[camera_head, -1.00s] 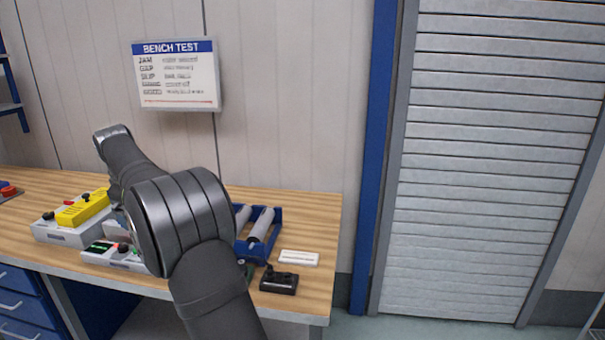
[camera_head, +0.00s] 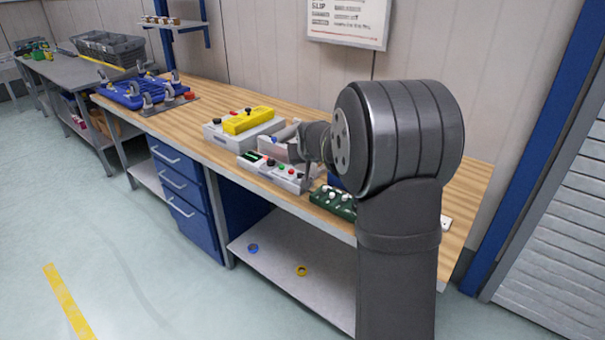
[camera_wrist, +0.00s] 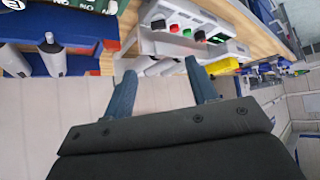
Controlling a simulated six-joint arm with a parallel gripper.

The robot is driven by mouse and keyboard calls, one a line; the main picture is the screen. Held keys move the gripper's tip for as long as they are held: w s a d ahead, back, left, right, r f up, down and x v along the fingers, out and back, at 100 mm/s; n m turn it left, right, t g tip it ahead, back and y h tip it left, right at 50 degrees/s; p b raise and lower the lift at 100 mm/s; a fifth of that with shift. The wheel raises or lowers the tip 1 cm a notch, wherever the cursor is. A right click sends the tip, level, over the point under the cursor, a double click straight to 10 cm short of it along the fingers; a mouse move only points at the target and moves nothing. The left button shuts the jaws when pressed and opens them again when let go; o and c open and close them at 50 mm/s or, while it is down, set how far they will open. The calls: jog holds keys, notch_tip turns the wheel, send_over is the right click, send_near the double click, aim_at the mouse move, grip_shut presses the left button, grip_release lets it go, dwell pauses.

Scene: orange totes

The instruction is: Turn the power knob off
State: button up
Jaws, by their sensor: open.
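A white control box (camera_head: 262,170) with a small display and several coloured buttons sits at the bench's front edge in the head view. The wrist view shows a pale panel (camera_wrist: 218,25) with a black knob (camera_wrist: 157,23), red and green buttons and a dark display. I cannot tell which control is the power knob. My gripper (camera_wrist: 162,88) is open and empty, its two fingers apart and pointing toward the panel. The fingers look apart from the knob. In the head view my arm hides part of the bench, and the fingers are not clear.
A yellow device (camera_head: 248,121) rests on a grey box behind the control box. A green box (camera_head: 333,201) with knobs stands to the right, close to my arm. A blue holder (camera_wrist: 72,64) with grey cylinders is left in the wrist view. The left bench top has free room.

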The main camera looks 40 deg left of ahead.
send_near(302, 174)
jog(key=x, duration=0.9)
dwell(0.4)
jog(key=shift+r, duration=0.1)
jog(key=c, duration=1)
